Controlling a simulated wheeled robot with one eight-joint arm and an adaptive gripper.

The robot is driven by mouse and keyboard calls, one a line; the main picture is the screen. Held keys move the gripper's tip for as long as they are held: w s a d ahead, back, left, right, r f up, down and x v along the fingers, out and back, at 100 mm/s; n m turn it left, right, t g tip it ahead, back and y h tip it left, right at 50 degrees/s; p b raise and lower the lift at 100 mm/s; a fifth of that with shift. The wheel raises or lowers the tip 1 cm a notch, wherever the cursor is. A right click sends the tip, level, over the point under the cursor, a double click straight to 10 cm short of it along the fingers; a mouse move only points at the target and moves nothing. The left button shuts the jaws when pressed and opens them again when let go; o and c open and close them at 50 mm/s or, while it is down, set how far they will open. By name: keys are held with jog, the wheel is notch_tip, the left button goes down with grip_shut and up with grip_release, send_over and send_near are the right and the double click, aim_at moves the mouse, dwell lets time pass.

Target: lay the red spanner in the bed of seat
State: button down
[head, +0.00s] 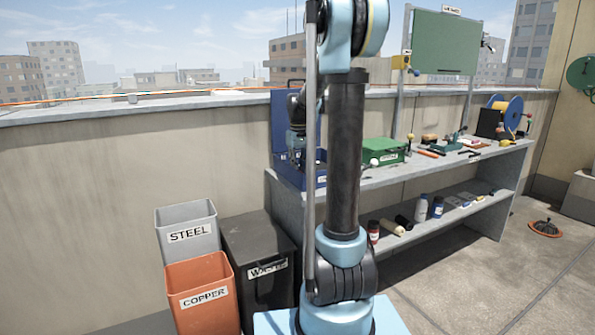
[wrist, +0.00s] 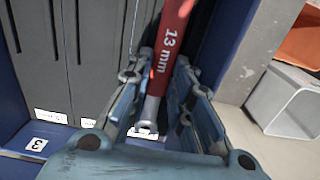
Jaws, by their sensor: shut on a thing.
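The red spanner (wrist: 170,38), marked "13 mm", is between the fingers of my gripper (wrist: 158,72) in the wrist view. The gripper is shut on it. Its lower part is bare metal, and its upper end runs out of the picture. Behind it is a blue case with dark grey seats (wrist: 85,60) parted by narrow grooves. White labels lie along their lower edge; one on the blue rim (wrist: 62,146) reads 3. I cannot tell whether the spanner touches a seat. In the head view the open blue case (head: 283,172) is partly hidden by my arm.
The case stands at the left end of the grey bench (head: 400,177). A green box (head: 383,151) and several tools are to its right. Steel (head: 188,236), copper (head: 204,298) and dark waste (head: 262,270) bins stand below on the left.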

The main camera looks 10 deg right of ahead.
jog(key=shift+s+f, duration=0.1)
jog(key=shift+f, duration=0.25)
dwell(0.4)
jog(key=c, duration=1.4)
grip_release()
jog(key=shift+o, duration=0.2)
jog(key=shift+r, duration=0.1)
notch_tip(320, 180, up, 12)
jog(key=s+f+m+t, duration=0.1)
jog(key=s+f, duration=0.3)
jog(key=s, duration=0.6)
jog(key=s+f+m, duration=0.1)
jog(key=s+f, duration=0.3)
jog(key=s, duration=0.6)
jog(key=s+f+m+t, duration=0.1)
jog(key=s+f, duration=1.3)
jog(key=shift+s, duration=0.3)
